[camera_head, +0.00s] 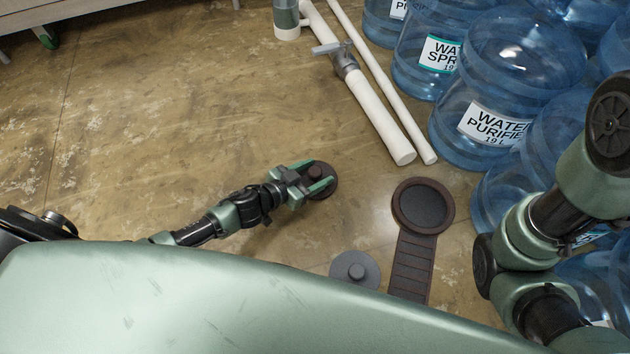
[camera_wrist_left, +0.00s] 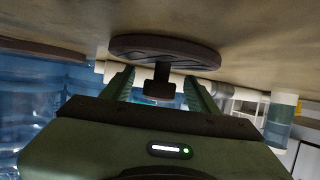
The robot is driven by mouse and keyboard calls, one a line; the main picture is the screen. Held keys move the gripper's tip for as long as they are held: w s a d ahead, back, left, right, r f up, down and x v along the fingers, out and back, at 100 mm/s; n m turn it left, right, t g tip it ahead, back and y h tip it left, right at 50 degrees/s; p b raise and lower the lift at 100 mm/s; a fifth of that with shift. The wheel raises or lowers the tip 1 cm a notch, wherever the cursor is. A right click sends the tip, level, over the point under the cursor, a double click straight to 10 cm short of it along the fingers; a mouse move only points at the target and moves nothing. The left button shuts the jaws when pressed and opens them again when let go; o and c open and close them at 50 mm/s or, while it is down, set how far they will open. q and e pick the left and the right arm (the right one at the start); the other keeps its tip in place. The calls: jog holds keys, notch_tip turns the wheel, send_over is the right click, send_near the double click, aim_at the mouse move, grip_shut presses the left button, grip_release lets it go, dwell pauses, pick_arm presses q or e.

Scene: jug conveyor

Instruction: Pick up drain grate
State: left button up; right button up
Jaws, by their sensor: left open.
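A round dark-brown disc with a knob in its middle, which I take to be the drain grate (camera_head: 329,191), lies flat on the floor near the centre of the head view. My left gripper (camera_head: 322,178) is at it, with its two green fingers open on either side of the knob. The left wrist view shows the disc's flat plate (camera_wrist_left: 165,48) and its knob (camera_wrist_left: 160,80) between the spread fingers, with gaps visible on both sides. The fingers partly cover the disc in the head view. My right arm shows at the right, but its gripper is out of sight.
A grey disc with a knob (camera_head: 342,270) and a brown round frame with a ribbed strip (camera_head: 447,207) lie nearby. White pipes (camera_head: 375,115) lie beyond. Blue water jugs (camera_head: 470,95) crowd the right. The floor at left (camera_head: 150,110) is clear.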

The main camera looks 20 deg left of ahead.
pick_arm(q)
grip_shut()
jog(key=shift+r, duration=0.15)
dwell(1.3)
